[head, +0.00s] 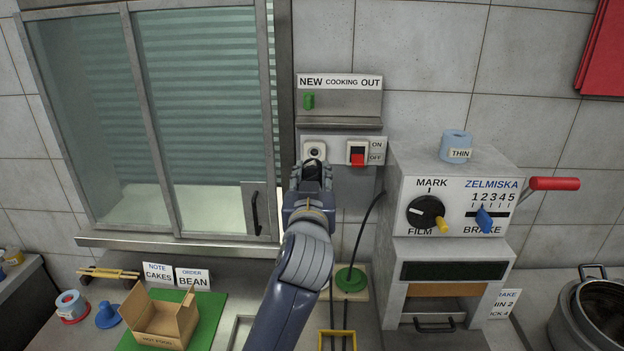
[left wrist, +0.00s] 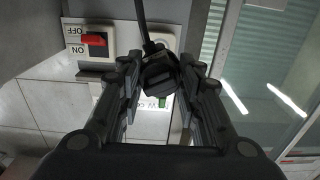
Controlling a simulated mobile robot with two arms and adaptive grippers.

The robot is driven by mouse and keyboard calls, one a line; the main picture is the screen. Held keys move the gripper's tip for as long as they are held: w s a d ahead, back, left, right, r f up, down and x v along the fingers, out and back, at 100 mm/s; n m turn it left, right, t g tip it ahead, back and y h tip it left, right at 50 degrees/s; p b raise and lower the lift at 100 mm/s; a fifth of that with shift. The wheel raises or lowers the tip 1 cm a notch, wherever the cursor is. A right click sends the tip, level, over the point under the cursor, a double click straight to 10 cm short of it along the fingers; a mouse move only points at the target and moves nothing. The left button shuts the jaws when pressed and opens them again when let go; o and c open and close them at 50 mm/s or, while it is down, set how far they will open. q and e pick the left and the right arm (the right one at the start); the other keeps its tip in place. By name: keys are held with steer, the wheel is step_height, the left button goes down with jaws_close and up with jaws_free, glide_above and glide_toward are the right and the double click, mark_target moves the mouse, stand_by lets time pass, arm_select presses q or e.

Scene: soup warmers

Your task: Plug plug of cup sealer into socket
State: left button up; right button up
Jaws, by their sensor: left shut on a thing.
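My left gripper (head: 311,176) reaches up to the wall and is shut on the black plug (head: 312,169). In the left wrist view the plug (left wrist: 158,72) sits between the two fingers (left wrist: 165,85), with its cable (left wrist: 143,25) running off the top edge. The white socket (head: 314,151) is on the wall plate directly beyond the plug, and partly covered by it in the left wrist view (left wrist: 164,41). I cannot tell whether plug and socket touch. The cup sealer (head: 453,205) is the grey box marked ZELMISKA on the right. My right gripper is not in view.
A red ON/OFF switch (head: 357,159) is right of the socket. A sign shelf (head: 340,106) juts out above, and a sliding window (head: 160,120) is left. A cardboard box (head: 160,318) stands on a green mat (head: 207,325). A pot (head: 595,310) is far right.

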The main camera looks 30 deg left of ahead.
mark_target(314, 161)
arm_select(q)
steer(key=x, duration=0.2)
steer(key=shift+w+a, duration=0.15)
steer(key=shift+w, duration=0.2)
steer(key=shift+x, duration=0.9)
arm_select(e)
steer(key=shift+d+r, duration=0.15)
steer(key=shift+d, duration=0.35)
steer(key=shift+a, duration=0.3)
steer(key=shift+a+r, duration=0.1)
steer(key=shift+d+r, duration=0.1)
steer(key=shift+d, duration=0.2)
arm_select(q)
steer(key=shift+p, duration=0.4)
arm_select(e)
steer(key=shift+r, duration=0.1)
arm_select(q)
steer(key=shift+x, duration=1.45)
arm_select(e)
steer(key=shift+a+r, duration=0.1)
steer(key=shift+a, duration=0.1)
